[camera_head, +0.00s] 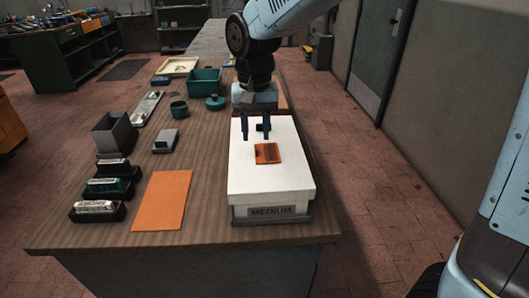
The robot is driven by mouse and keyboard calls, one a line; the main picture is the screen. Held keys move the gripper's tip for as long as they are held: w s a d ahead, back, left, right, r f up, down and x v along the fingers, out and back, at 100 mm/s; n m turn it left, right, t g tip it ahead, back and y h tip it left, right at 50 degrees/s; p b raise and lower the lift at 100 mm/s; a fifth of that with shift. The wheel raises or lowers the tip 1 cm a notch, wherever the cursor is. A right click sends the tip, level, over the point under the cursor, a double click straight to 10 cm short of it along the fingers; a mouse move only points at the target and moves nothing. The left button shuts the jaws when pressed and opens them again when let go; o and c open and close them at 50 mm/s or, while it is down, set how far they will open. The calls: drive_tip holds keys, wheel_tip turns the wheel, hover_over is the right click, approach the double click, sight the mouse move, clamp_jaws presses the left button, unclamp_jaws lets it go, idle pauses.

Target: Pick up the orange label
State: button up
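A small orange label (267,153) with dark markings lies on the white top of a box (243,179). The front of the box reads "MEDIUM". My gripper (256,137) points down over the box, just behind the label in the picture. Its two dark fingers are apart. A small dark shape shows between the fingers, and I cannot tell what it is. I cannot tell how far the fingertips are above the box top.
A larger flat orange sheet (162,200) lies left of the box on the wooden table (205,160). Several black holders with small blocks (98,207) stand at the left edge. A grey bin (115,133), a grey block (166,140) and a green crate (204,81) stand farther back.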

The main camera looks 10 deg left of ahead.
sight(257, 146)
drive_tip(key=shift+d+f, duration=0.1)
drive_tip(key=shift+f, duration=1.85)
clamp_jaws()
